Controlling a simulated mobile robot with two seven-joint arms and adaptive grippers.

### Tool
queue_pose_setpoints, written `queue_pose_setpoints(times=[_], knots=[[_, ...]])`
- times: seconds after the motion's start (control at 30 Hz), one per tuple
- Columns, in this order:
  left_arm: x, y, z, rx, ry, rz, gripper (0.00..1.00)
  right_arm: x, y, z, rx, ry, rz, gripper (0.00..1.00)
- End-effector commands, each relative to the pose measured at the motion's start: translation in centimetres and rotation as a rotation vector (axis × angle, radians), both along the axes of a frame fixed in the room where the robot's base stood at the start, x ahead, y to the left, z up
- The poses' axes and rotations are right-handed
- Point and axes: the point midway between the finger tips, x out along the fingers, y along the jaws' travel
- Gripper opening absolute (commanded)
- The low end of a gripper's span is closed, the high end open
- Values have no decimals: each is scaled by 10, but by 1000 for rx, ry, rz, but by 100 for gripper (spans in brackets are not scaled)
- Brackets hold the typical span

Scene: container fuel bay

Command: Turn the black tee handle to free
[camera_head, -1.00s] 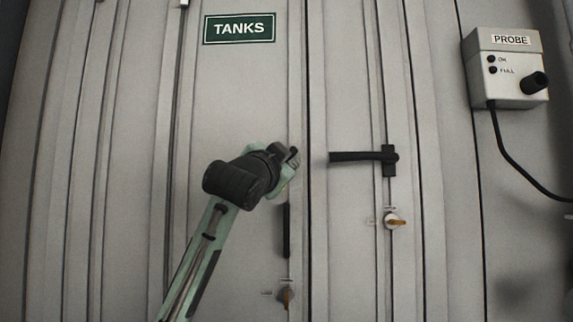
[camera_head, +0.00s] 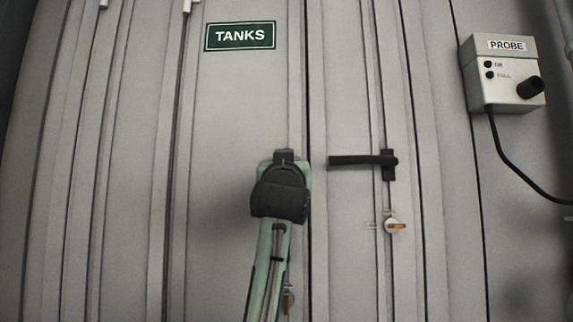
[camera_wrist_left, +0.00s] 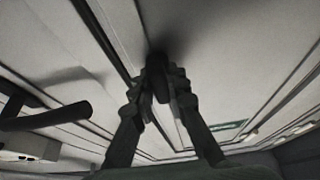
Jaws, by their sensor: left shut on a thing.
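My left gripper (camera_head: 284,157) is at the left door panel, just left of the centre seam, with its arm reaching up from below. In the left wrist view, its fingers close on a dark upright handle (camera_wrist_left: 160,86). The head view hides this handle behind my wrist, so its turn angle cannot be told. A second black handle (camera_head: 356,160) lies level on the right panel, its pivot plate at its right end; nothing touches it. A dark bar in the wrist view (camera_wrist_left: 50,118) looks like that second handle. My right gripper is not in view.
An orange-tipped lock (camera_head: 396,226) sits below the level handle; another (camera_head: 288,300) is partly behind my arm. The green TANKS sign (camera_head: 240,36) is above. A grey PROBE box (camera_head: 502,75) with a black cable hangs at upper right.

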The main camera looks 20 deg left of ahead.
Motion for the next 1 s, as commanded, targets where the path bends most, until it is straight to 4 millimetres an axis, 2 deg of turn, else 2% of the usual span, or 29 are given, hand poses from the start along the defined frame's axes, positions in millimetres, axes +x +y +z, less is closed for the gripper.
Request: queue_pose_setpoints(times=[0.57, 0.6, 0.73, 1.0], knots=[[0, 0, 0, -28, -8, 0, 0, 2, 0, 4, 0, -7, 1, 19], [0, 0, 0, -28, -8, 0, 19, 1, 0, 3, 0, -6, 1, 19], [0, 0, 0, -28, -8, 0, 36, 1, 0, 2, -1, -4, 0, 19], [0, 0, 0, -27, -9, 0, 36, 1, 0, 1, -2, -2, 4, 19]])
